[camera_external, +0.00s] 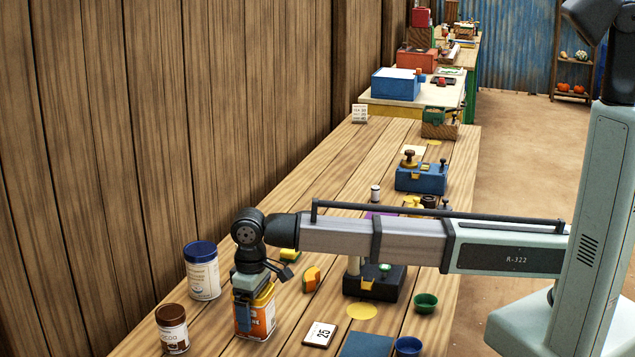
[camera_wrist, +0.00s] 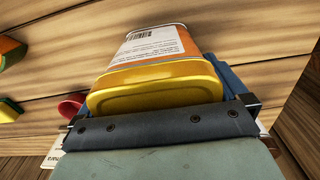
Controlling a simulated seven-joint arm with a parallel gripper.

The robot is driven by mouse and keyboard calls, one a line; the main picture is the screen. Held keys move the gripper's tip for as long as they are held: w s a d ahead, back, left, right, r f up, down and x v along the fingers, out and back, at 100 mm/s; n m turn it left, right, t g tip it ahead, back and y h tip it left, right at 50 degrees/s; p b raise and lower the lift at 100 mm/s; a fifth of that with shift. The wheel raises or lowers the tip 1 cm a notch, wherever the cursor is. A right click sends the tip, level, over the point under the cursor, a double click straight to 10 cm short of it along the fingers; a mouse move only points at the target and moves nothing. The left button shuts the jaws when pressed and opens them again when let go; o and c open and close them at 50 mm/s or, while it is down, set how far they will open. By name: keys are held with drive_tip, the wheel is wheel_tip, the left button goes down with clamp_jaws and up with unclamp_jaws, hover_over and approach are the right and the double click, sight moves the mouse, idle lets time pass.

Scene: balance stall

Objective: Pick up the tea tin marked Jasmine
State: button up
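An orange tea tin with a yellow lid (camera_external: 265,312) stands on the wooden table in the external view; the name on its label is not readable. My gripper (camera_external: 250,312) points down over it, with one blue finger against or just in front of its near side; the other finger is hidden. In the wrist view the tin (camera_wrist: 160,80) is close below my gripper, its yellow lid and a white barcode label showing. One blue finger (camera_wrist: 232,78) is beside its right side. I cannot tell whether the fingers press on it.
A white jar with a blue lid (camera_external: 203,276) and a brown cocoa jar (camera_external: 172,330) stand left of the tin. A card marked 25 (camera_external: 320,333), an orange block (camera_external: 311,279), a green cup (camera_external: 426,303) and a blue cup (camera_external: 407,346) are to the right. A wooden wall (camera_external: 130,150) borders the table.

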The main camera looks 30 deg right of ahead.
drive_tip(key=c, duration=0.9)
drive_tip(key=shift+o, duration=0.2)
drive_tip(key=shift+r, duration=0.15)
